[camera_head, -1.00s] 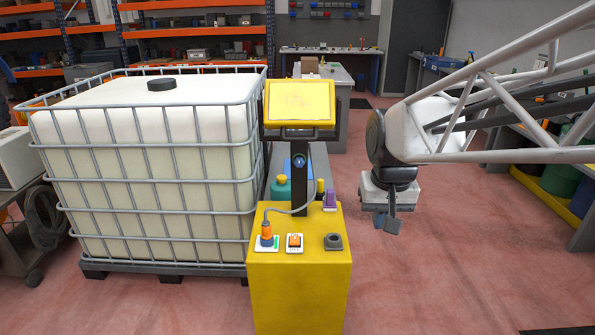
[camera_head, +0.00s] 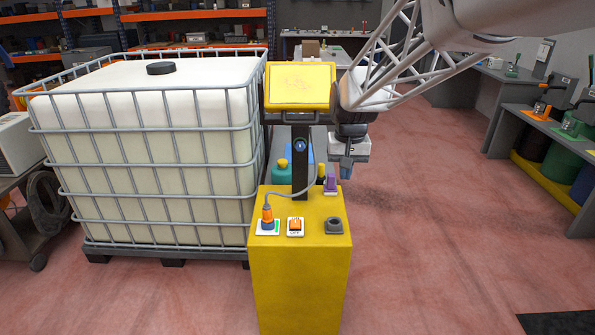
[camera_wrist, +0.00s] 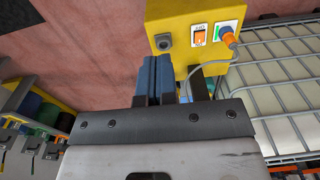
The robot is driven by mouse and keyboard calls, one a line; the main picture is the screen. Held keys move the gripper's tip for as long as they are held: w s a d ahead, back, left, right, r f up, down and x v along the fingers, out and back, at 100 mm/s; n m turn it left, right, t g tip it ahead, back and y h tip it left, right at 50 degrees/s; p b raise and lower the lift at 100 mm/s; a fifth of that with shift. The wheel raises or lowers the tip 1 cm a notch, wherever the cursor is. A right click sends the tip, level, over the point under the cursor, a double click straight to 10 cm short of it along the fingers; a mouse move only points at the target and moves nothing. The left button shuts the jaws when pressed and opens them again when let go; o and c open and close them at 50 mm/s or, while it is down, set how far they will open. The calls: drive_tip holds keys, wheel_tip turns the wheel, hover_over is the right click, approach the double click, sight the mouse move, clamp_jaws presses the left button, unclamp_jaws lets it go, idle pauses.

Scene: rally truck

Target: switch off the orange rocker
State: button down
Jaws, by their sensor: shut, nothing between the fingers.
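The orange rocker (camera_head: 295,225) sits on a small white plate on top of the yellow pedestal, between an orange plug connector (camera_head: 267,215) and a dark round socket (camera_head: 334,225). It also shows in the wrist view (camera_wrist: 200,37), near the top. Which way it is tipped is too small to tell. My gripper (camera_head: 346,172) is shut and empty, pointing down, to the right of and apart from the rocker. In the wrist view its blue fingers (camera_wrist: 155,60) are together, left of and below the rocker in the picture.
The yellow pedestal (camera_head: 300,290) carries a yellow-framed screen (camera_head: 300,86) on a dark post. A grey cable loops from the connector to the post. A purple object (camera_head: 330,184) stands at the back right. A caged white tank (camera_head: 145,110) is close on the left.

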drive_tip(key=w+a+f+g, duration=0.1)
drive_tip(key=w+a+f, duration=0.2)
drive_tip(key=w+f, duration=0.35)
drive_tip(key=w+a+f, duration=0.4)
drive_tip(key=w, duration=0.5)
drive_tip(key=g, duration=0.1)
hover_over(295, 225)
drive_tip(key=w, duration=0.3)
wheel_tip(295, 225, down, 13)
drive_tip(key=shift+s, duration=0.25)
drive_tip(key=shift+f, duration=0.1)
drive_tip(key=f, duration=0.4)
drive_tip(key=s+f, duration=0.1)
drive_tip(key=f, duration=0.4)
drive_tip(key=s+f, duration=0.1)
drive_tip(key=f, duration=0.3)
drive_tip(key=shift+s+f, duration=0.15)
drive_tip(key=shift+f, duration=0.15)
